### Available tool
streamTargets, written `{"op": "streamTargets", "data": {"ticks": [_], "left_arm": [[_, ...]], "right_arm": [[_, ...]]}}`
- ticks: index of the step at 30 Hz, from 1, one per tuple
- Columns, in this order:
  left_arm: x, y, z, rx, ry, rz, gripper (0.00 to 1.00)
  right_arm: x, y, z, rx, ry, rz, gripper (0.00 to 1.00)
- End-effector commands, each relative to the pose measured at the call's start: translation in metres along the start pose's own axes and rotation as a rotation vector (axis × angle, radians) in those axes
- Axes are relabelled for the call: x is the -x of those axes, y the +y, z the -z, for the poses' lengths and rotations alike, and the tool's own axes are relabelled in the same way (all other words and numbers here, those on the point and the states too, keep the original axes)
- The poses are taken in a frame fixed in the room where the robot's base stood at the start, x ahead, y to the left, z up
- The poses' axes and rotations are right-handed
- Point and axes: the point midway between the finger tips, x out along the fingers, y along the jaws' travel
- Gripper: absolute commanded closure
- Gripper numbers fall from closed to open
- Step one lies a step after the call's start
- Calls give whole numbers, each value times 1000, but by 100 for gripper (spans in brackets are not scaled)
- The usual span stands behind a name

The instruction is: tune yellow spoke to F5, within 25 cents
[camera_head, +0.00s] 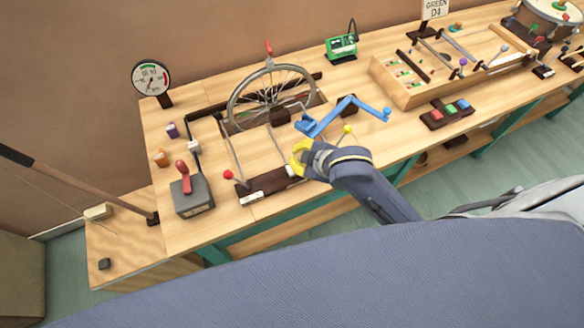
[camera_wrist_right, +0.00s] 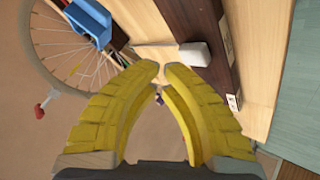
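The spoked wheel (camera_head: 272,69) stands upright in a slot in the bench and also shows in the right wrist view (camera_wrist_right: 42,42). A mallet with a yellow ball (camera_head: 347,129) lies near a blue bracket-like part (camera_head: 318,122), right of my gripper. My right gripper (camera_head: 299,156) is over the bench in front of the wheel, apart from it. In the wrist view its yellow fingertips (camera_wrist_right: 161,70) come together with nothing visible between them. A green device (camera_head: 341,45) stands behind; its display is unreadable. My left gripper is out of view.
A dark labelled rail (camera_head: 262,190) lies at the bench's front edge, beside a red ball (camera_head: 228,174) on a rod. A grey box with red lever (camera_head: 190,192) and a round dial (camera_head: 151,78) are left. A wooden tray (camera_head: 409,97) is right.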

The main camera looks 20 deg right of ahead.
Motion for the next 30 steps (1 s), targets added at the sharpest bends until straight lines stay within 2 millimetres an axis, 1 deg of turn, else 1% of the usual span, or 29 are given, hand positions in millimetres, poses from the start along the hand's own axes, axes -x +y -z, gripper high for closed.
{"op": "streamTargets", "data": {"ticks": [1, 6, 9, 12, 18, 24, 30], "left_arm": [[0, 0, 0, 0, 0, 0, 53], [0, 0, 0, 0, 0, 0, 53], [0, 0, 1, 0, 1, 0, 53], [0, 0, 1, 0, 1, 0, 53], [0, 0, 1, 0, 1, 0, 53], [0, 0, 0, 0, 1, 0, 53], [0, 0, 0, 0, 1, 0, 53]], "right_arm": [[0, 6, 12, 34, 24, 17, 100], [5, 11, 41, 134, 84, 100, 100], [9, 13, 53, 192, 107, 148, 100], [14, 15, 61, 246, 119, 194, 100], [24, 18, 68, 330, 123, 269, 100], [31, 21, 69, 377, 117, 313, 100], [34, 21, 68, 394, 113, 331, 100]]}}
